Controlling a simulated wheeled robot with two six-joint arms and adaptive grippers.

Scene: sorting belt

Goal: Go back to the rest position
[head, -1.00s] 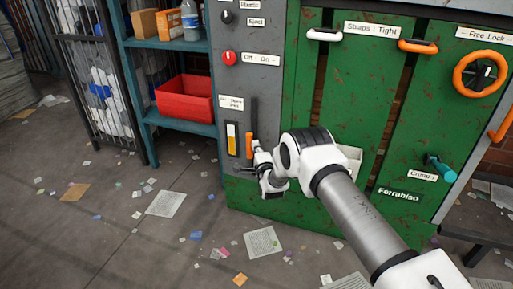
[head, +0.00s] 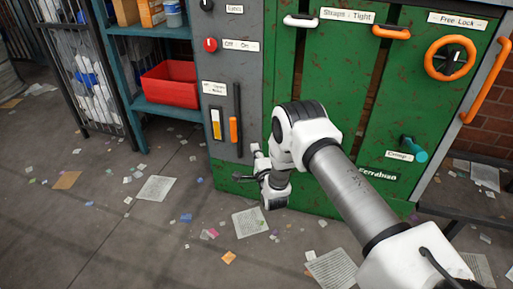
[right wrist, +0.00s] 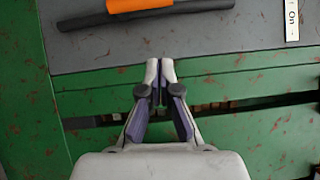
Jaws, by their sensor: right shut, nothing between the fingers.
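My right gripper (head: 242,177) is low in front of the machine, below the lever with the orange handle (head: 234,130) and apart from it. In the right wrist view the gripper (right wrist: 160,65) has its fingertips together with nothing between them. The lever's orange handle (right wrist: 138,4) and dark bar show at the top of that view, beyond the fingertips. My left gripper is not in view.
The green machine (head: 335,75) with its grey control panel (head: 232,68) stands close before my right arm. A teal shelf (head: 150,105) with a red bin (head: 170,85) is to the left. Paper scraps litter the open floor (head: 100,230).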

